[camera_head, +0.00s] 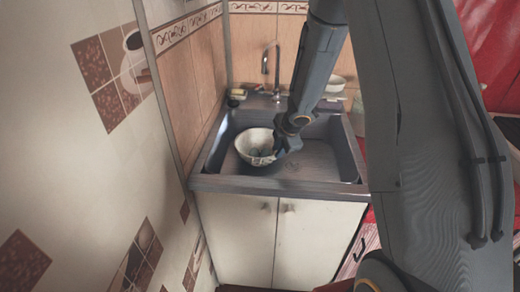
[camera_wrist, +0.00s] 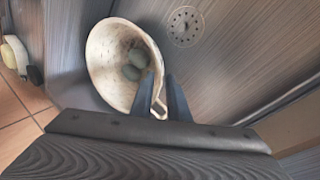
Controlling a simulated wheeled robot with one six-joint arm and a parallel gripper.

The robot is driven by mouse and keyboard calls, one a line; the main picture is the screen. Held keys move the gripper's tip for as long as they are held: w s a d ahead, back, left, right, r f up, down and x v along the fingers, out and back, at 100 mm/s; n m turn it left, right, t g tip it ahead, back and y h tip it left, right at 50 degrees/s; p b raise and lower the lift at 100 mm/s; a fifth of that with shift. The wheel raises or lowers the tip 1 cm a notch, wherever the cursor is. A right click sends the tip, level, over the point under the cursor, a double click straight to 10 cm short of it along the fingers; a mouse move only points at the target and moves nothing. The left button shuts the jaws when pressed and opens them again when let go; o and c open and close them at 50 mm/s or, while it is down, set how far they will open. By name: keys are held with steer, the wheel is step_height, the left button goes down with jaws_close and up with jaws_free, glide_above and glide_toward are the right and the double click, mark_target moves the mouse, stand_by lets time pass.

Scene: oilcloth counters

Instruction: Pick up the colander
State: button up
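The colander (camera_head: 255,142) is a pale, round bowl in the sink basin, left of centre. It also shows in the wrist view (camera_wrist: 103,62), with rounded grey-green items (camera_wrist: 134,65) inside. My gripper (camera_head: 282,150) is at the right side of its rim. In the wrist view, the two fingers of my gripper (camera_wrist: 162,82) stand either side of the near rim and a small loop handle (camera_wrist: 158,112). A gap shows between the fingers, so the gripper looks open around the rim. Firm contact with the rim cannot be made out.
The metal sink (camera_head: 315,165) surrounds the colander, and its drain (camera_wrist: 185,26) shows in the wrist view. A tall faucet (camera_head: 265,62) stands behind. Another pale bowl (camera_head: 336,84) sits at the back right. A tiled wall (camera_head: 100,150) is close on the left.

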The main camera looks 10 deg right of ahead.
mark_target(268, 165)
steer(key=f, duration=0.1)
steer(key=w+f+n, duration=0.1)
steer(key=a+f+n, duration=0.1)
steer(key=f, duration=0.1)
steer(key=shift+w+y, duration=0.15)
steer(key=shift+y, duration=0.15)
steer(key=shift+d+x, duration=0.15)
steer(key=shift+x, duration=1.3)
steer(key=shift+d+x, duration=0.15)
steer(key=shift+x, duration=1.3)
steer(key=shift+w+r, duration=0.1)
steer(key=shift+w, duration=0.1)
jaws_close()
